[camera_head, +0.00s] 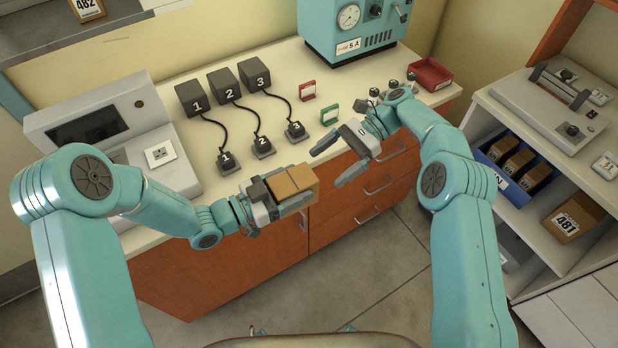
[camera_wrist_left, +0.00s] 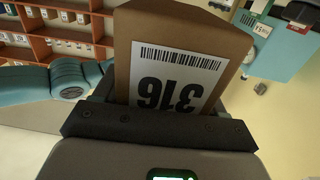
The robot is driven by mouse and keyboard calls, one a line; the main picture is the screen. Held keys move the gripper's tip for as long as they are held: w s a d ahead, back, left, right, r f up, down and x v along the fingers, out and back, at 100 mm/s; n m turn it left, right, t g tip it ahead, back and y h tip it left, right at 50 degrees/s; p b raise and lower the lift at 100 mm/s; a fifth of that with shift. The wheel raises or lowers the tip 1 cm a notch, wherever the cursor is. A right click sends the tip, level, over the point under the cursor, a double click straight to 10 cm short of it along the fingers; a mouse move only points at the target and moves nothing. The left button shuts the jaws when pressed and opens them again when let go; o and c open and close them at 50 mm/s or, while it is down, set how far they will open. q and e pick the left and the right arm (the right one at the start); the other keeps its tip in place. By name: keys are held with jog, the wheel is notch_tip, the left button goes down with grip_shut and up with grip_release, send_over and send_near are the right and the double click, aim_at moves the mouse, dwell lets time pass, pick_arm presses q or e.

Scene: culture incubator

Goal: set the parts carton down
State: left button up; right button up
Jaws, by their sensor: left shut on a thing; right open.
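The parts carton (camera_head: 292,181) is a brown cardboard box with a tape seam on top. In the left wrist view the carton (camera_wrist_left: 185,38) shows a white label with a barcode and the number 316, upside down. My left gripper (camera_head: 275,200) is shut on the carton and holds it at the front edge of the worktop; whether it touches the worktop cannot be told. My right gripper (camera_head: 335,158) is open and empty, to the right of the carton, over the drawer fronts. The carton's underside is hidden.
The worktop (camera_head: 276,130) carries numbered black boxes 1, 2 and 3 (camera_head: 226,85) with cabled plugs, red and green card holders, a red tray (camera_head: 430,74) and a teal machine (camera_head: 350,28). A right-hand shelf holds a blue bin (camera_head: 513,187) and carton 481 (camera_head: 572,216).

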aim_at(298, 191)
jog(key=x, duration=1)
jog(key=shift+s+a+f, duration=0.1)
jog(key=c, duration=1.2)
pick_arm(q)
jog(key=o, duration=1.3)
pick_arm(e)
jog(key=shift+c, duration=0.7)
pick_arm(q)
jog(key=shift+w+a, duration=0.1)
jog(key=shift+a, duration=0.1)
pick_arm(e)
jog(key=shift+s, duration=0.1)
